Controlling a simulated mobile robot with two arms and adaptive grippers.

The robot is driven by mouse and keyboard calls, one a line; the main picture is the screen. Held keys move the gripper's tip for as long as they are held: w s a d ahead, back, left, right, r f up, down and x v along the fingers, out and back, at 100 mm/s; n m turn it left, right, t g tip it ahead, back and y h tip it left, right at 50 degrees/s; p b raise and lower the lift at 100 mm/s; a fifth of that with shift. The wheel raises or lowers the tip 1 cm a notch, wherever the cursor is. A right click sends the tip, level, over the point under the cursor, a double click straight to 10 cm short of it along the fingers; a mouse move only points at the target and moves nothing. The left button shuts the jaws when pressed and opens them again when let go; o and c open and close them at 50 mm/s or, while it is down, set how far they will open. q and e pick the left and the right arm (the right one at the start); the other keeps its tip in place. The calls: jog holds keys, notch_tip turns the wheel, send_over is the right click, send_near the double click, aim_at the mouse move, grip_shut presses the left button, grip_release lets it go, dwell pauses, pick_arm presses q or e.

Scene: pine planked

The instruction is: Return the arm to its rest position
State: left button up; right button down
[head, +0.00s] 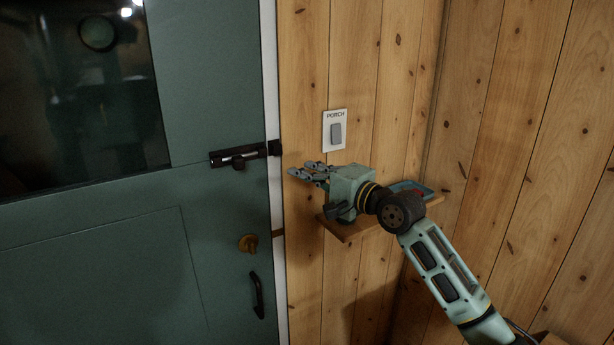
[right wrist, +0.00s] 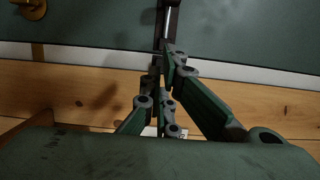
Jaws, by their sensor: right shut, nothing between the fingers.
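My right arm (head: 440,265) reaches in from the lower right of the head view. Its right gripper (head: 297,172) points left toward the green door, in front of the pine wall and below the light switch. The gripper is shut and empty. In the right wrist view its fingers (right wrist: 165,62) come together just below the dark end of the door's bolt (right wrist: 172,22); whether they touch it I cannot tell. In the head view the black slide bolt (head: 238,155) is apart from the fingertips, to their left. My left gripper is out of view.
A small wooden shelf (head: 346,231) lies behind and below the gripper, with a blue item (head: 408,186) partly hidden by my arm. A switch plate marked PORCH (head: 336,143) is above. The green door (head: 205,60) has a brass knob (head: 248,243) and a black handle (head: 257,295).

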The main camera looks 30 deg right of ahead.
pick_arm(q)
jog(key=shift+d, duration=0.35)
